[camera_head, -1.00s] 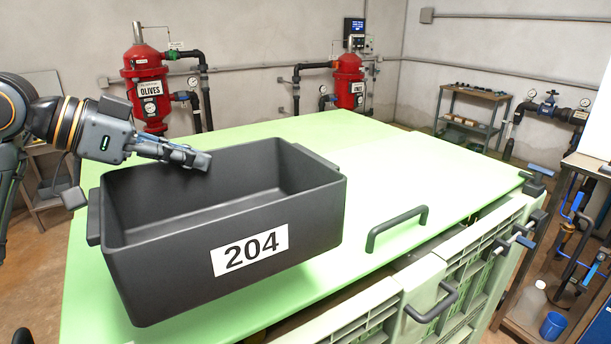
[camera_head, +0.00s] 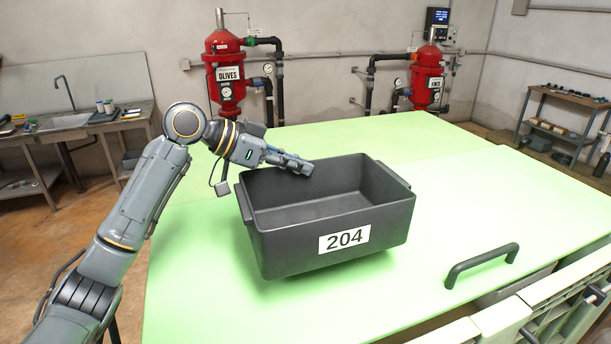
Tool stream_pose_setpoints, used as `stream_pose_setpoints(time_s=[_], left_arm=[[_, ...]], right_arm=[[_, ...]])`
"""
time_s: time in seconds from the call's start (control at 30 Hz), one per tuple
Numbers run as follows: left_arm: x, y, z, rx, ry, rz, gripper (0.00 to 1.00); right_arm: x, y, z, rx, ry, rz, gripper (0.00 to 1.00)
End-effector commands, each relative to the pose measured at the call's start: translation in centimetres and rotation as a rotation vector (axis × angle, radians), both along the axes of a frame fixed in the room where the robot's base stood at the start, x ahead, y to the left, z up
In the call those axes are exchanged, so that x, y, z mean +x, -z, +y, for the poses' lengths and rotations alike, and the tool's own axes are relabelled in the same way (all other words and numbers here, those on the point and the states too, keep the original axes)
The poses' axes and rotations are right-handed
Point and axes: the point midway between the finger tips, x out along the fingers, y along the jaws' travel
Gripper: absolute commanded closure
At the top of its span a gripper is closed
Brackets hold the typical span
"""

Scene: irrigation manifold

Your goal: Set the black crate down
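The black crate (camera_head: 290,245), open-topped and empty as far as I can see, has a white "204" label on its front wall. It is over the pale green tabletop (camera_head: 200,300), with a soft shadow under its front. I cannot tell if its base touches the top or hangs just above it. My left gripper (camera_head: 300,166) reaches in from the left, its fingers together at the crate's far left rim. It appears shut on that rim; the inner finger contact is hard to see. My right gripper is not in view.
The top is clear right of and behind the crate. A dark bar handle (camera_head: 482,264) stands up at front right. Red filter tanks (camera_head: 226,75) stand at the back wall. A sink bench (camera_head: 65,122) is at far left, a shelf (camera_head: 560,125) at far right.

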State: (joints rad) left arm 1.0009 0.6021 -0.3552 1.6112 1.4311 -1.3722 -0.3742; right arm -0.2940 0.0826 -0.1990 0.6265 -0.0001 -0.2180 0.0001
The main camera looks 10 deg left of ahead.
Motion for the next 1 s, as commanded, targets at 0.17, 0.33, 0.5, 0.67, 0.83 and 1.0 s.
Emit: stream_pose_setpoints(time_s=[0.17, 0.33, 0.5, 0.67, 0.83, 1.0], left_arm=[[1.9, 2.0, -0.2, -0.004, -0.001, 0.001, 1.00], [2.8, 3.0, -0.3, -0.006, -0.002, -0.001, 1.00], [3.1, 5.2, -0.4, -0.004, 0.000, 0.003, 1.00], [3.2, 6.6, -0.4, -0.005, -0.001, -0.002, 1.00], [3.2, 6.7, -0.4, -0.004, 0.000, -0.004, 1.00], [3.2, 7.0, -0.4, -0.001, 0.000, -0.002, 0.88]], right_arm=[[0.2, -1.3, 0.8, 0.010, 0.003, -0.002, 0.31], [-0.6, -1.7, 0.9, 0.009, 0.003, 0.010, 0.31], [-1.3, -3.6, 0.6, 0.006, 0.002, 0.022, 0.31], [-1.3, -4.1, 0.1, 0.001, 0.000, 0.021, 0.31], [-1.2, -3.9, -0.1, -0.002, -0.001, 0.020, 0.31], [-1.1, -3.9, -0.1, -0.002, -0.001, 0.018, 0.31]])
